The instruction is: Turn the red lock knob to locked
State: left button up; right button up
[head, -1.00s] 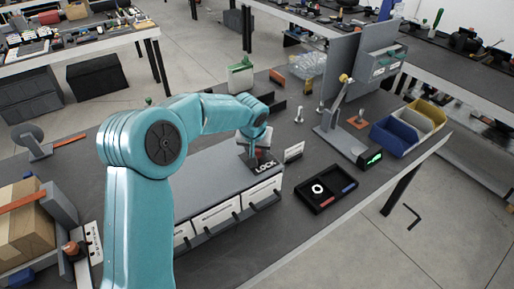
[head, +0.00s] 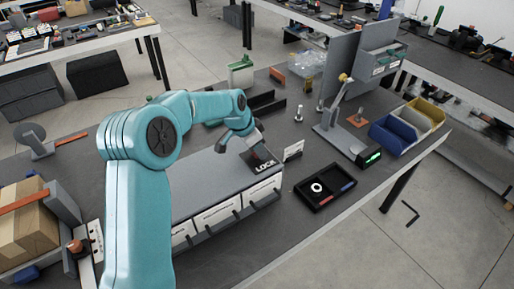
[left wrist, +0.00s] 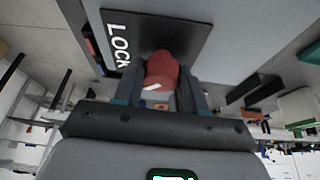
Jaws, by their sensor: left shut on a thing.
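The red lock knob (left wrist: 161,72) shows in the left wrist view, with a white pointer mark on its face. It is on a black plate (left wrist: 150,32) lettered LOCK. My left gripper (left wrist: 161,88) is shut on the knob, with a finger on each side of it. In the head view the black LOCK plate (head: 264,166) is on top of the grey drawer cabinet (head: 205,192), at its right end. There my left gripper (head: 255,152) is at the plate and mostly hides the knob. My right gripper is not in view.
A small white sign (head: 293,150) stands just right of the cabinet. A black tray (head: 325,188) with a white ring is in front of it. Blue, grey and yellow bins (head: 410,125) are at the right. A cardboard box (head: 28,225) is at the left.

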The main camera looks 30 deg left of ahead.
pick_arm(q)
jog(key=m+h, duration=0.1)
jog(key=m, duration=0.2)
jog(key=shift+w+m+g, duration=0.1)
jog(key=shift+m+g, duration=0.3)
jog(key=shift+m+g+h, duration=0.6)
jog(key=shift+m+g, duration=0.2)
jog(key=shift+m, duration=1.4)
jog(key=o, duration=1)
jog(key=p+v, duration=0.3)
jog(key=v, duration=1.3)
jog(key=shift+r, duration=0.2)
